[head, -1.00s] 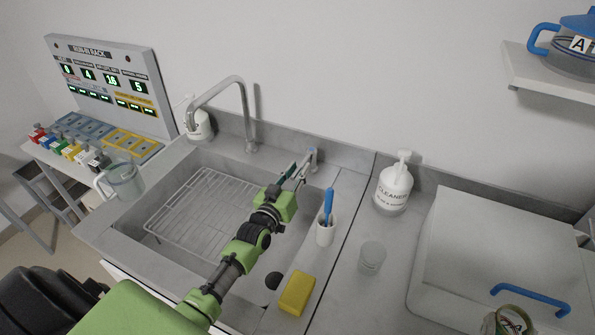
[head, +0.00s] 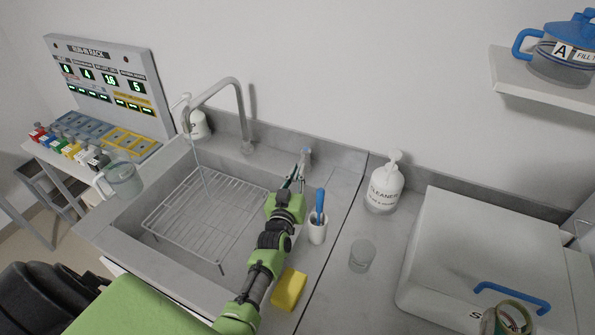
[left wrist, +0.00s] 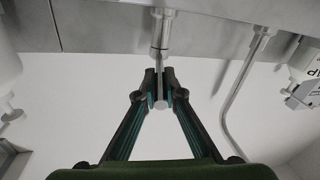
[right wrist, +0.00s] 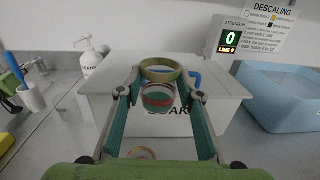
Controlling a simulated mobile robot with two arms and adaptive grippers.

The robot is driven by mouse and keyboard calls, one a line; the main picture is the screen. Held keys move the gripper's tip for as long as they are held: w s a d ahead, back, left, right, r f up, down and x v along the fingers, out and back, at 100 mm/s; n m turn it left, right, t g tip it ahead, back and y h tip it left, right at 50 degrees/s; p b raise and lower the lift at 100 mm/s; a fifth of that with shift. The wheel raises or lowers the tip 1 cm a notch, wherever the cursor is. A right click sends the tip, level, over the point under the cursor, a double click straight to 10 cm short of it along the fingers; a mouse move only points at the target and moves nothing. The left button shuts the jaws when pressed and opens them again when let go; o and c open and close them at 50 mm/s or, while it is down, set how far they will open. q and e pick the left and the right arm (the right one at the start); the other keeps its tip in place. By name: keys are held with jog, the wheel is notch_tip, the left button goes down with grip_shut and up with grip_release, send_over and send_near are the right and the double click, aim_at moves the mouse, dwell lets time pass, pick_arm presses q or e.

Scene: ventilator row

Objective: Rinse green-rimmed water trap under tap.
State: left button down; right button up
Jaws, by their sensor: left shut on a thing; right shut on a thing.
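The green-rimmed water trap (right wrist: 160,72) is a clear cup with a reddish band inside, held upright between the fingers of my right gripper (right wrist: 158,98). Its rim also shows at the lower right of the head view (head: 516,309), above the counter and in front of the white box, well right of the sink. My left gripper (head: 293,178) is shut on the tap lever (left wrist: 159,62) at the sink's back right edge. The tap (head: 240,105) arches over the sink (head: 133,221), and a thin stream of water (head: 199,165) falls from its spout onto the wire rack.
A white box (head: 482,245) with a blue handle stands at the right. Between it and the sink are a cleaner bottle (head: 384,188), a clear cup (head: 362,256), a brush holder (head: 317,230) and a yellow sponge (head: 289,290). A clear jug (head: 122,180) stands left of the sink.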

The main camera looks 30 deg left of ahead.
pick_arm(q)
jog(key=c, duration=2.1)
grip_release()
jog(key=shift+d, duration=0.1)
jog(key=shift+c, duration=0.2)
jog(key=shift+r, duration=0.15)
notch_tip(320, 180, up, 10)
jog(key=shift+f, duration=0.1)
jog(key=shift+f, duration=0.1)
